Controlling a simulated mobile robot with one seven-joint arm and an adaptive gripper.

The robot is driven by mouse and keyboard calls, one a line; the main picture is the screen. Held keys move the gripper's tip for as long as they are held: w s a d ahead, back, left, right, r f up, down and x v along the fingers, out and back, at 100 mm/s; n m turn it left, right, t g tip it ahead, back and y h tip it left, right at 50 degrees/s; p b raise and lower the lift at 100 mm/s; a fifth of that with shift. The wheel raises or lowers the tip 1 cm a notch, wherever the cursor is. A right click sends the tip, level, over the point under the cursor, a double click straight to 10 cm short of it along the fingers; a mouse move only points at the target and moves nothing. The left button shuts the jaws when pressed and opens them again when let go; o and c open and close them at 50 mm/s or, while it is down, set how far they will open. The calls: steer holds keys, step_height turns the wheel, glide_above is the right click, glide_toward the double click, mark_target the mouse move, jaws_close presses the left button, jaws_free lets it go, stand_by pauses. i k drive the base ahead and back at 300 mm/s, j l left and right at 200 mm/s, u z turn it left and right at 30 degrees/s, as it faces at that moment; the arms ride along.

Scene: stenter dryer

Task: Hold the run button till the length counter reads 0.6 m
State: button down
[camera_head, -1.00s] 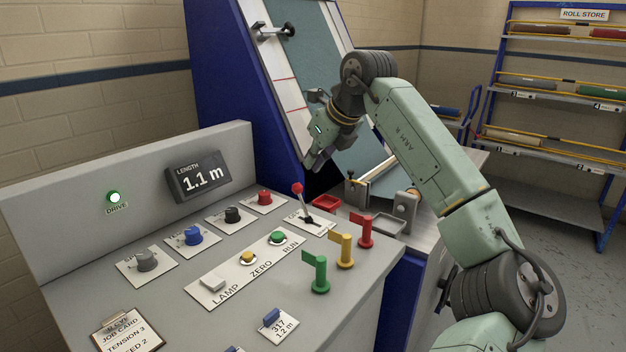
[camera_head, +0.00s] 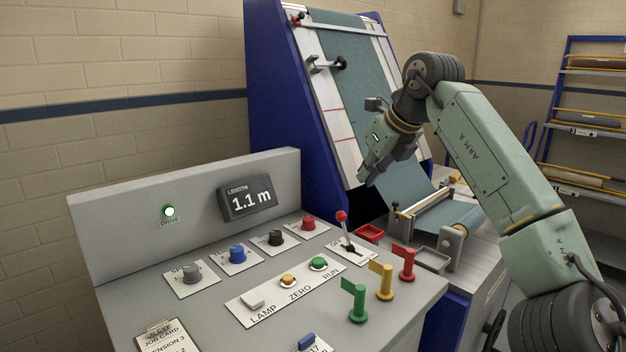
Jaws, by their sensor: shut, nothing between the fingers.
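The green run button (camera_head: 318,263) sits at the right end of a white label strip on the grey console. The length counter (camera_head: 245,199) on the console's back panel reads 1.1 m. The yellow zero button (camera_head: 288,280) and white lamp button (camera_head: 253,301) are on the same strip. My gripper (camera_head: 370,179) is shut and empty, pointing down in the air in front of the sloped cloth frame. It is up and to the right of the run button and apart from it.
A red-knobbed lever (camera_head: 341,216) stands near the run button. Green (camera_head: 357,302), yellow (camera_head: 383,281) and red (camera_head: 405,262) flag handles stand to its right. Blue (camera_head: 237,254), black and red knobs line the console behind. The green drive lamp (camera_head: 169,211) is lit.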

mark_target(318, 262)
steer(key=k+l, duration=0.6)
steer(key=k, duration=0.2)
